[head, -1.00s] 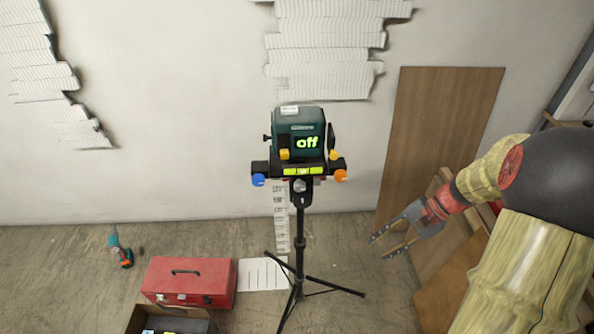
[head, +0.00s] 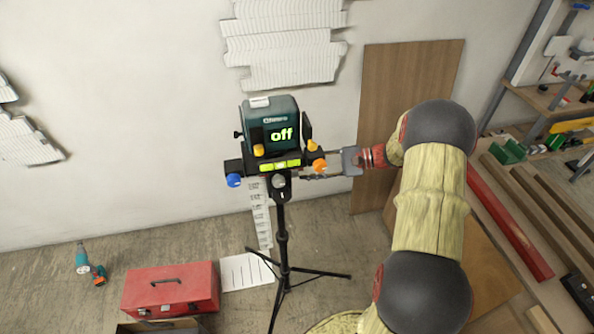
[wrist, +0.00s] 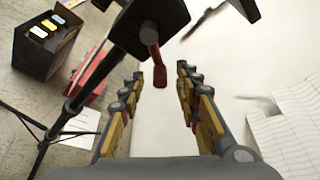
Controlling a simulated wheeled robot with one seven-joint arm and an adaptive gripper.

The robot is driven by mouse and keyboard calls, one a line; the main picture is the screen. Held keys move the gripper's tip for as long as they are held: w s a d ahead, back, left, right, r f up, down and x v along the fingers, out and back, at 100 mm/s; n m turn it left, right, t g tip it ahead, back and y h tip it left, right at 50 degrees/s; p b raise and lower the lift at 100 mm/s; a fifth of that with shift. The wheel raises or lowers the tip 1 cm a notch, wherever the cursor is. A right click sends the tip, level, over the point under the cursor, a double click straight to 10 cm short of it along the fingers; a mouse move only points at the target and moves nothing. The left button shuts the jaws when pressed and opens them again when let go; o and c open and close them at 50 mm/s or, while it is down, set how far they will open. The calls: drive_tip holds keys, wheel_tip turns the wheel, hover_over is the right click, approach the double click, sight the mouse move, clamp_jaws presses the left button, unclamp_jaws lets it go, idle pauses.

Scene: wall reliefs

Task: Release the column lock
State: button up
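A black tripod (head: 282,225) stands on the floor and carries a dark teal device (head: 268,125) whose screen reads "off". Its head has a blue knob (head: 234,181), an orange knob (head: 319,166) and a yellow-green level strip (head: 280,166). In the wrist view a red lever (wrist: 158,68) hangs from a black joint under the head; I take it as the column lock. In the head view I cannot make this lever out. My gripper (wrist: 161,72) is open, its yellow-padded fingers on either side of the lever with visible gaps. My gripper (head: 310,176) reaches in from the right, partly behind the orange knob.
A red toolbox (head: 170,290) and a teal drill (head: 88,266) are on the floor at left. An open dark box (wrist: 45,45) shows in the wrist view. A wooden board (head: 405,110) leans on the wall; shelves with tools (head: 560,100) stand at right.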

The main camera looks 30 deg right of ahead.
drive_tip(key=shift+b+x, duration=0.35)
drive_tip(key=shift+x, duration=1.2)
drive_tip(key=shift+c, duration=0.7)
clamp_jaws()
